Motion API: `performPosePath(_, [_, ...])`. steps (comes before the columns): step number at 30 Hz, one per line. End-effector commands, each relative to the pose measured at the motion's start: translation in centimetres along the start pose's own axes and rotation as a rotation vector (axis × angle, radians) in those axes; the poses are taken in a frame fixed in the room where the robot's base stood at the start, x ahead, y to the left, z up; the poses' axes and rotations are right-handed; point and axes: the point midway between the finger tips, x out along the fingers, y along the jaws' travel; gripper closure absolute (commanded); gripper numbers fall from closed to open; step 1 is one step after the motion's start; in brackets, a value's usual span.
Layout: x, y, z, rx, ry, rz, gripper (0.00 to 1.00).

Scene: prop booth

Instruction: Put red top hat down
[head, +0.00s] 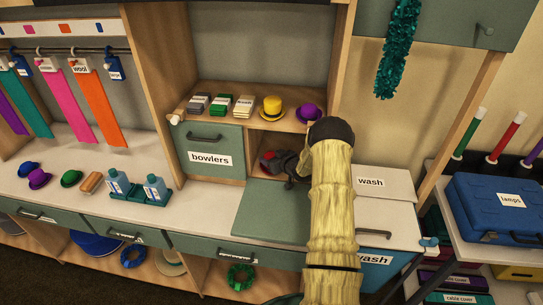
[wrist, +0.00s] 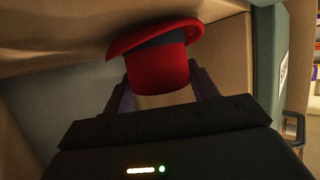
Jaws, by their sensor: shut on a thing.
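The red top hat (wrist: 158,72), with a dark band, is between the two fingers of my gripper (wrist: 162,90) in the wrist view. Its brim is at the top, tilted, close to the compartment's pale upper surface; I cannot tell whether they touch. In the head view, my gripper (head: 284,164) reaches into the open compartment right of the bowlers door, and a small part of the red hat (head: 268,157) shows at its left. My arm hides most of the compartment's right side. The compartment floor under the hat is mostly hidden.
The closed bowlers door (head: 209,153) stands left of the opening. A green panel (head: 266,211) lies flat in front of it. The shelf above holds a yellow hat (head: 271,108), a purple hat (head: 308,112) and labelled stacks.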

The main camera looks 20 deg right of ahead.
Motion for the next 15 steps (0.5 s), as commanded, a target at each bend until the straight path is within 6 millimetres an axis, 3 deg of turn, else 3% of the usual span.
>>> performPosePath(15, [0.38, 0.12, 0.65, -0.001, 0.001, 0.000, 0.63])
